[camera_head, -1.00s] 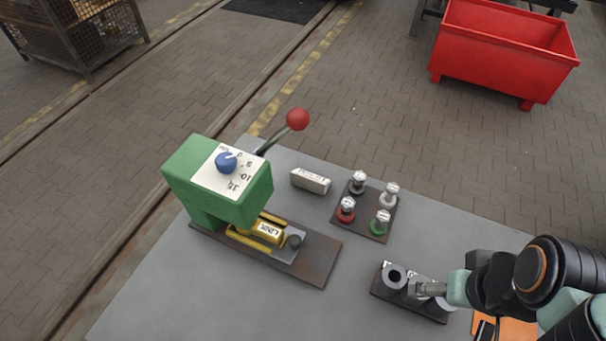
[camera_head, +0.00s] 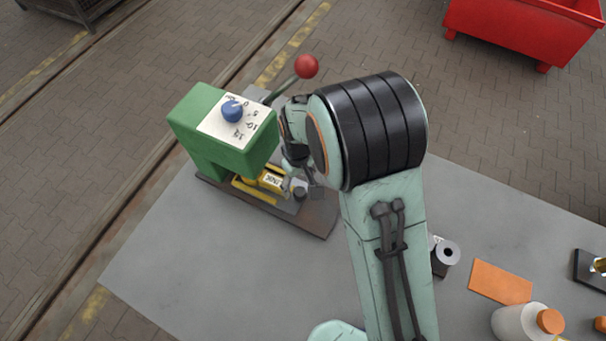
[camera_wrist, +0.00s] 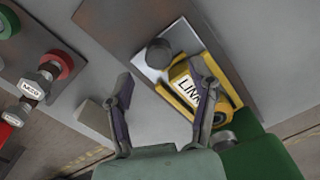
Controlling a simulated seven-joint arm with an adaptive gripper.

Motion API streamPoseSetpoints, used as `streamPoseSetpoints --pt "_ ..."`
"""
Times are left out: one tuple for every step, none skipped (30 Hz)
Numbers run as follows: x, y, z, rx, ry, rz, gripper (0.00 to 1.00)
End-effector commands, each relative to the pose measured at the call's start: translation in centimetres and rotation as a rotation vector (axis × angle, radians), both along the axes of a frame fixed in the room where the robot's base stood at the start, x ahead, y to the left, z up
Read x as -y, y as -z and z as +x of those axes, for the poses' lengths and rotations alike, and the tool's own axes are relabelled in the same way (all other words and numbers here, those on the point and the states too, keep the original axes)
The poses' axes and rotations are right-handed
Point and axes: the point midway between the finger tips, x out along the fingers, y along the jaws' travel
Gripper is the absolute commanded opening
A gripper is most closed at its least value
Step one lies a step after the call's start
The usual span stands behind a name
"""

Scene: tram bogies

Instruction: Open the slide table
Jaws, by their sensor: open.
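The slide table (camera_head: 287,204) is a silver plate on a brown base (camera_head: 318,219) under the green press (camera_head: 200,130). It carries a dark round knob (camera_head: 300,193) and a yellow block marked LINK (camera_head: 271,180). In the wrist view the knob (camera_wrist: 160,53) stands just beyond and between my open fingertips. My gripper (camera_wrist: 163,78) is empty; its right finger overlaps the LINK block (camera_wrist: 190,88) in the picture. Contact cannot be told. In the head view my arm hides most of the gripper.
The press has a blue dial (camera_head: 232,110) and a red-balled lever (camera_head: 306,66) close to my wrist. An orange mat (camera_head: 500,282) and a bottle (camera_head: 520,322) are at right.

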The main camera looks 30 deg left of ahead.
Motion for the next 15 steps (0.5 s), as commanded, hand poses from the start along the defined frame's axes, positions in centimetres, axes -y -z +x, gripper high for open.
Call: streamPoseSetpoints --pt "0.1 0.9 -0.1 -0.003 0.000 -0.003 0.58" --pt "0.1 1.4 0.0 -0.003 0.000 -0.003 0.58" --pt "0.1 2.0 0.0 -0.003 0.001 -0.003 0.58" --pt "0.1 2.4 0.0 -0.002 0.001 -0.002 0.58" --pt "0.0 2.8 0.0 -0.001 0.001 -0.002 0.58" --pt "0.0 3.3 0.0 -0.001 0.001 -0.002 0.58" --pt "0.0 3.5 0.0 -0.001 0.001 -0.002 0.58" --pt "0.0 3.7 0.0 0.000 0.001 -0.001 0.58" --pt "0.0 3.9 0.0 0.000 0.001 0.000 0.58" --pt "0.0 4.0 0.0 0.000 0.001 0.000 0.58" --pt "0.0 4.1 0.0 0.000 0.001 0.001 0.58" --pt "0.0 4.2 0.0 0.000 0.001 0.001 0.58" --pt "0.0 4.2 0.0 0.000 0.001 0.001 0.58" --pt "0.0 4.1 0.0 0.000 0.001 0.001 0.58" --pt "0.0 4.1 0.0 0.000 0.002 0.001 0.58"
